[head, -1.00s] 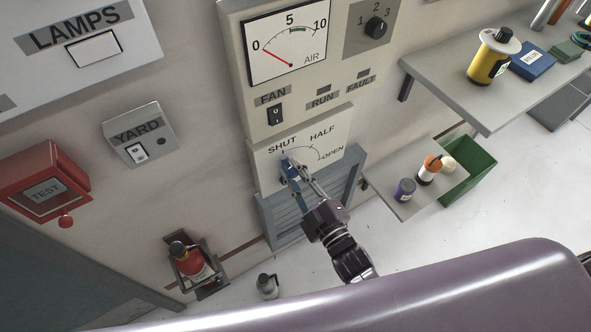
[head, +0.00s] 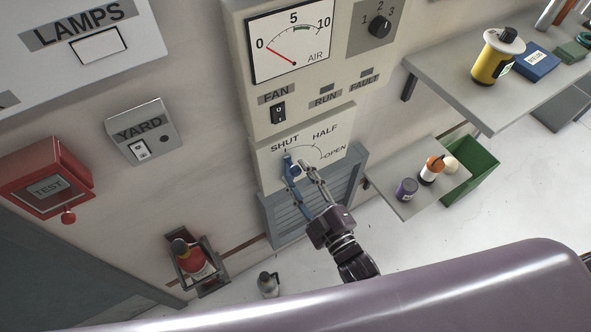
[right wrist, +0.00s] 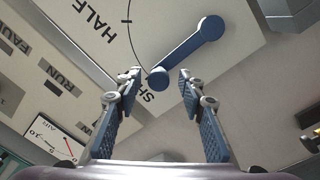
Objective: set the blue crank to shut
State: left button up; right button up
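The blue crank (head: 288,164) is on the cream panel under the FAN switch, its arm pointing up toward the SHUT mark. In the right wrist view the crank (right wrist: 190,50) runs from a round hub at upper right to a round knob beside the partly hidden SHUT lettering. My right gripper (head: 299,168) is at the panel with its fingers spread. In the wrist view the open fingertips (right wrist: 160,73) stand on either side of the knob, with visible gaps; I see no grip on it. My left gripper is not in view.
A slatted grey vent (head: 290,222) lies below the crank panel. To the right, a small shelf (head: 392,193) holds a purple jar and an orange-and-white container, with a green bin (head: 478,168) beside it. A red extinguisher (head: 190,258) hangs at lower left.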

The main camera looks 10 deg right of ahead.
jog(key=v, duration=1)
jog(key=s+d+f+m+g+h, duration=0.1)
jog(key=s+d+f+m+g, duration=0.15)
jog(key=f, duration=0.75)
jog(key=s+d+f+m+g+h, duration=0.1)
jog(key=s+f+g, duration=0.2)
jog(key=f, duration=0.7)
jog(key=s+d+f+m+g+h, duration=0.1)
jog(key=s+f+m+g, duration=0.15)
jog(key=f, duration=0.85)
jog(key=s+d+f+m+g+h, duration=0.1)
jog(key=s+d+f+m+g, duration=0.1)
jog(key=s+f, duration=0.5)
jog(key=s+d+f+m+g+h, duration=0.1)
jog(key=s+d+f+g, duration=0.4)
jog(key=s, duration=0.9)
notch_tip(320, 180, down, 4)
jog(key=shift+s+r+m+g+h, duration=0.15)
jog(key=shift+s+m+g+h, duration=0.2)
jog(key=shift+m+g, duration=0.35)
